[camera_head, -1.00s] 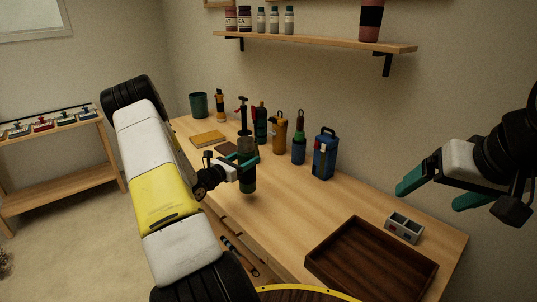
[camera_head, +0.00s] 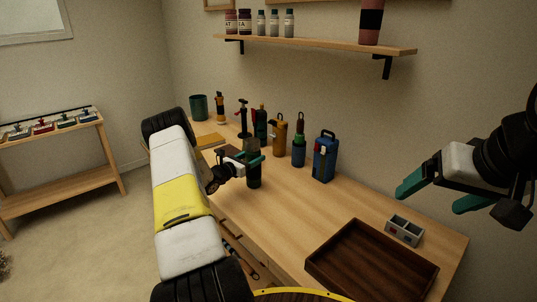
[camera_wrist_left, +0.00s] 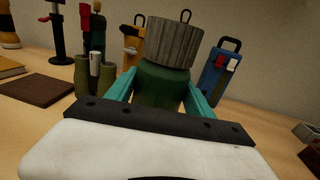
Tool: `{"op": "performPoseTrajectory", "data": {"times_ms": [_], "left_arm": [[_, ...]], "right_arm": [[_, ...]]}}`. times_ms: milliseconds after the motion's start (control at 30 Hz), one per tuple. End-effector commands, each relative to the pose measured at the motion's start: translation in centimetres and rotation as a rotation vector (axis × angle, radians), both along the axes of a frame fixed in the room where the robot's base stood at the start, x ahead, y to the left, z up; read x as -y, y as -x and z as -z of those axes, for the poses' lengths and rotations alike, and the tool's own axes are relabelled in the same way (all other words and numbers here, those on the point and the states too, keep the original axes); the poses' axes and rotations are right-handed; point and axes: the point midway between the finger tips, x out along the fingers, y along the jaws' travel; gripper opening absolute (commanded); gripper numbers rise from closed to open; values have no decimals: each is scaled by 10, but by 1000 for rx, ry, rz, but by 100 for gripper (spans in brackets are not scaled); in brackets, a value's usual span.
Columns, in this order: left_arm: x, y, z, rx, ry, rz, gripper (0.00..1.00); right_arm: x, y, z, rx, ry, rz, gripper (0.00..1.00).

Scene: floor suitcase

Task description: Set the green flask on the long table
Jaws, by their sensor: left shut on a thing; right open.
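The green flask (camera_head: 254,179), dark green with a grey ribbed cap, is upright between the teal fingers of my left gripper (camera_head: 252,162), which is shut on it. In the left wrist view the flask (camera_wrist_left: 163,86) fills the middle, with a finger on each side. It is at the front part of the long table (camera_head: 310,211); I cannot tell whether its base touches the wood. My right gripper (camera_head: 440,194) is open and empty, above the table's right end.
Behind the flask stand a yellow flask (camera_head: 279,136), a teal flask (camera_head: 299,150) and a blue container (camera_head: 324,157). A dark wooden tray (camera_head: 320,262) and a small grey box (camera_head: 404,230) are to the right. Bare wood lies between flask and tray.

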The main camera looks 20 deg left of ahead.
Motion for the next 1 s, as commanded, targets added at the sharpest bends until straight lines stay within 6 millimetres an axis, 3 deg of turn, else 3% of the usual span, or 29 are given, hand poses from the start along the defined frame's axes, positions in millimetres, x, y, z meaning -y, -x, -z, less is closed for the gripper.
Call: {"op": "performPoseTrajectory", "data": {"times_ms": [233,267,333,733,1000], "left_arm": [[0,0,0,3,0,0,0],[0,0,1,0,0,0,67],[0,0,0,0,0,0,80],[-2,3,-1,0,0,-1,83],[-21,47,0,-2,0,-5,83]], "right_arm": [[0,0,0,0,0,0,86],[0,0,0,0,0,0,86],[0,0,0,0,0,0,86],[0,0,0,0,0,0,86],[0,0,0,0,0,0,86]]}}
